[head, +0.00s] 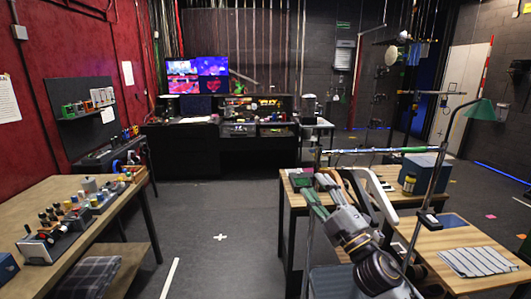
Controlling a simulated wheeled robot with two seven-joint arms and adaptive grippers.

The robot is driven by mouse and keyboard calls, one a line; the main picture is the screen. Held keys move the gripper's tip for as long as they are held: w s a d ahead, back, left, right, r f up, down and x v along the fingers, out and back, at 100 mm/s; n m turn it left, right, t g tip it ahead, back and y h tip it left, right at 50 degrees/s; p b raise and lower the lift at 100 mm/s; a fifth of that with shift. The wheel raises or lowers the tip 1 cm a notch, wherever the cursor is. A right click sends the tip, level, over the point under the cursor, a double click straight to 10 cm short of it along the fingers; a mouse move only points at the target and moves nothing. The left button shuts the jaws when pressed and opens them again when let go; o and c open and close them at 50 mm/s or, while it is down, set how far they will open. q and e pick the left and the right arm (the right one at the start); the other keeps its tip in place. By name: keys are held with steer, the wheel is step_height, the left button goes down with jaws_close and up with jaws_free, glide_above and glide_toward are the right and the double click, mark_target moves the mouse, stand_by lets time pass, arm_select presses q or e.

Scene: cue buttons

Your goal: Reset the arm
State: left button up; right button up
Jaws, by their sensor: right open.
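My right arm (372,268) comes in from the bottom right. It reaches up and to the left, in front of the right-hand wooden table. My right gripper (318,190) is at its end, near the left part of that table, with its jaws open. I see nothing held between the fingers. Its tips overlap the tabletop in the picture, and I cannot tell how far above it they are. My left gripper and left arm are not in view.
A wooden table (120,205) at left carries a grey box with knobs (45,243) and several small items. A metal frame (312,235) stands beside my arm. The middle floor (215,215) is clear.

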steer(key=s+d+f+m+g+h, duration=0.25)
steer(key=f+m+h, duration=0.2)
steer(key=f, duration=0.35)
steer(key=s+d+f+m+g+h, duration=0.2)
steer(key=d+f+m+h, duration=0.2)
steer(key=f+m, duration=0.3)
steer(key=s+d+f+m+g+h, duration=0.2)
steer(key=d+f+m+g+h, duration=0.15)
steer(key=f, duration=0.65)
steer(key=s+a+f+m+g+y, duration=0.1)
steer(key=s+f+g, duration=0.3)
steer(key=s+f, duration=0.45)
steer(key=s+a+f+m+g, duration=0.1)
steer(key=s+f+g, duration=0.45)
steer(key=s, duration=0.65)
step_height(320, 180, down, 33)
steer(key=s, duration=0.2)
steer(key=s+d+f+g, duration=0.1)
steer(key=s+d+f, duration=0.1)
steer(key=s+f, duration=0.8)
steer(key=s+d+f+g, duration=0.1)
steer(key=s+d+f, duration=0.1)
steer(key=s+f, duration=0.8)
steer(key=shift+s+d, duration=0.25)
steer(key=shift+s, duration=1)
